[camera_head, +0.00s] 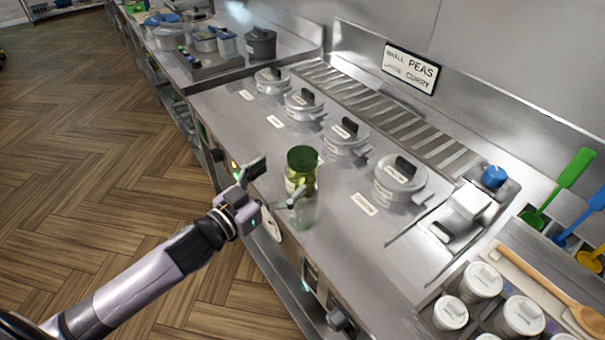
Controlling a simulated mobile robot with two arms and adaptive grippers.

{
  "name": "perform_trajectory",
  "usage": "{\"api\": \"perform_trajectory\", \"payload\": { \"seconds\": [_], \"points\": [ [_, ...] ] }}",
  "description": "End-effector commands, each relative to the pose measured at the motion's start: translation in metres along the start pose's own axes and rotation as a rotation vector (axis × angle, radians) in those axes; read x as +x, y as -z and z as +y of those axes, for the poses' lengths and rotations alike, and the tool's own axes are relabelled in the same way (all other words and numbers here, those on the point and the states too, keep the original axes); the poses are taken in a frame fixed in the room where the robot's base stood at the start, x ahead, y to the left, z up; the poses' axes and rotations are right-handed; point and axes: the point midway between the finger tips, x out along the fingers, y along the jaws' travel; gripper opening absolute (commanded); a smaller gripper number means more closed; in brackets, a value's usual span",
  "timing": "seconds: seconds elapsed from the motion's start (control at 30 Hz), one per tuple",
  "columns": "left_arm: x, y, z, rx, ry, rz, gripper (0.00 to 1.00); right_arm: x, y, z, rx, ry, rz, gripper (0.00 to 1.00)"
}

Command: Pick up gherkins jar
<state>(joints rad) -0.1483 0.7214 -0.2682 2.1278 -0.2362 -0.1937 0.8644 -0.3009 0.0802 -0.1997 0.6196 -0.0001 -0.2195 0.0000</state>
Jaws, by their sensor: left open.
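The gherkins jar (303,173) is a clear glass jar with a green lid and green contents. It stands upright near the front edge of the steel counter. My left gripper (277,182) is open at the jar's left side. One finger points up and left of the jar, and the other reaches across the jar's lower front. I cannot tell whether either finger touches the glass. My right gripper is not in view.
Several lidded pots (344,136) sit in a row behind the jar. To the right are a grey tray with a white block (472,201), white lidded tubs (482,281) and coloured utensils (566,179). Bare steel lies right of the jar.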

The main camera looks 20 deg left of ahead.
Motion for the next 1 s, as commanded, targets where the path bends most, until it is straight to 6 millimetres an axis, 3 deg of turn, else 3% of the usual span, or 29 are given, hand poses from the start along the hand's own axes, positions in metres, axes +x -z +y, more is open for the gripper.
{"api": "perform_trajectory", "payload": {
  "seconds": [0.1, 0.37, 0.63, 0.93, 1.0],
  "points": [
    [0.015, 0.002, 0.0, 0.0, 0.0, 0.002, 0.85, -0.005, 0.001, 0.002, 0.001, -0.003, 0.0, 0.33],
    [0.032, 0.003, 0.0, -0.001, 0.001, 0.002, 0.85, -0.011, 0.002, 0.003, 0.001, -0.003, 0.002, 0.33],
    [0.069, 0.004, 0.0, 0.0, 0.001, 0.001, 0.85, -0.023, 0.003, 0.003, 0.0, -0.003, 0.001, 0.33],
    [0.074, 0.001, 0.0, 0.0, 0.0, -0.001, 0.85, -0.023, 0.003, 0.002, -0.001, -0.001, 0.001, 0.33],
    [0.074, 0.001, 0.0, 0.0, 0.0, 0.0, 0.81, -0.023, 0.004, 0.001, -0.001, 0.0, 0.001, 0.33]
  ]
}}
